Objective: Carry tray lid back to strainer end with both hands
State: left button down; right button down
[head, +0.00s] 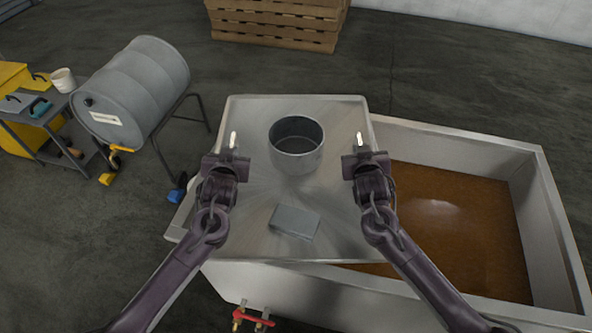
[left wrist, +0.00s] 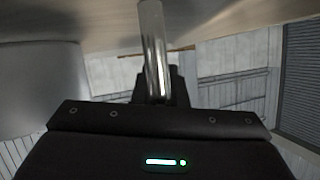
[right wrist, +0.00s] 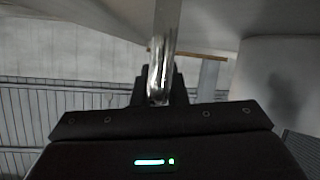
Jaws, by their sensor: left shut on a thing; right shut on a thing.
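The tray lid (head: 250,235) is a flat, brushed-metal square sheet over the left part of the tank (head: 560,240). A dark grey round pot (head: 297,160) and a small grey block (head: 295,222) are on it. My left gripper (head: 232,148) and right gripper (head: 361,148) are above the lid on either side of the pot, each shut on a bright metal bar. The bars also show in the left wrist view (left wrist: 154,50) and right wrist view (right wrist: 162,50). I cannot tell whether the lid touches the tank rim. No part is clearly recognisable as the strainer.
Brown liquid (head: 450,230) fills the open right part of the tank. A grey drum (head: 140,90) lies on a stand at the left, beside a small table (head: 45,115). A wooden pallet stack (head: 275,20) stands behind. A red-handled valve (head: 255,318) is at the tank's front.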

pick_arm(q)
jog(key=shift+f+b, duration=0.45)
jog(key=shift+f, duration=0.05)
pick_arm(e)
jog(key=shift+f, duration=0.5)
pick_arm(q)
jog(key=c, duration=1.9)
grip_release()
jog(key=shift+f, duration=0.2)
pick_arm(e)
jog(key=c, duration=1.9)
grip_release()
jog(key=shift+f, duration=0.25)
pick_arm(q)
jog(key=o, duration=0.4)
jog(key=shift+s+r, duration=0.1)
pick_arm(e)
jog(key=o, duration=0.4)
jog(key=shift+s+r, duration=0.1)
jog(key=shift+r, duration=0.05)
pick_arm(q)
jog(key=shift+o, duration=0.2)
pick_arm(e)
jog(key=shift+o, duration=0.2)
pick_arm(q)
jog(key=v, duration=1.2)
pick_arm(e)
jog(key=v, duration=1.2)
